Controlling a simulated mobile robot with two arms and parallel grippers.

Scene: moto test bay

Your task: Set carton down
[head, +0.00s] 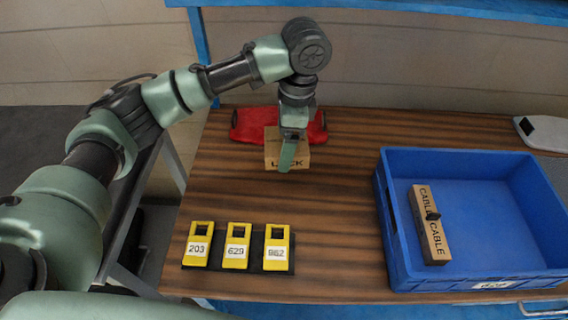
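A small brown carton (270,152) with dark lettering, partly readable as "LOCK", is at the back middle of the wooden table (340,210). My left gripper (287,160) points down at the carton, and its green finger covers part of the carton's front and top. Only one finger shows clearly, so I cannot tell whether it grips the carton. I cannot tell whether the carton rests on the table or is slightly above it. My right gripper is not in view.
A red object (247,124) lies behind the carton. A blue crate (388,215) at the right holds a long "CABLE" carton (432,232). Yellow tags 203 (197,246), 629 (236,247) and 982 (277,249) lie front left. Bare table separates tags and crate.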

